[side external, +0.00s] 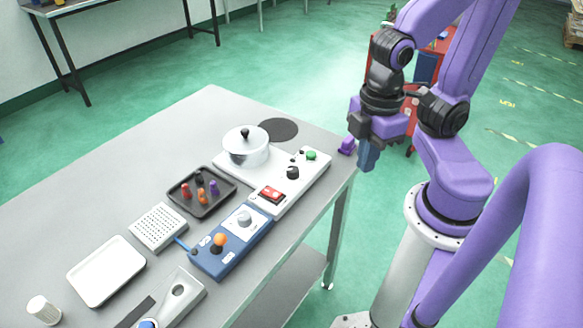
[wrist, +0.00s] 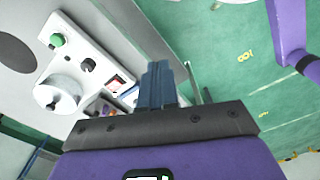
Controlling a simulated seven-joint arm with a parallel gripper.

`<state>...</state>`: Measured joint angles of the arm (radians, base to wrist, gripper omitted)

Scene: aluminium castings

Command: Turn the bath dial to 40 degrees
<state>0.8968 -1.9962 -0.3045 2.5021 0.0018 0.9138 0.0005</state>
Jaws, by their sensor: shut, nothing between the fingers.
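The bath is a white unit (side external: 262,207) with a lidded pot (side external: 246,147) on it, near the table's right edge. Its black dial (side external: 292,173) sits between a green button (side external: 311,155) and a red switch (side external: 270,195). The dial also shows in the wrist view (wrist: 88,65); its scale and setting are too small to read. My gripper (side external: 367,160) is shut and empty, fingers pointing down, beyond the table's right edge and apart from the dial. Its blue fingers (wrist: 160,82) are together in the wrist view.
A blue control box (side external: 230,243) with an orange-topped stick and pale knob stands in front of the bath. A dark tray (side external: 177,199) of coloured pegs, a perforated white block (side external: 158,227) and a white tray (side external: 80,284) lie left. The table's far left is clear.

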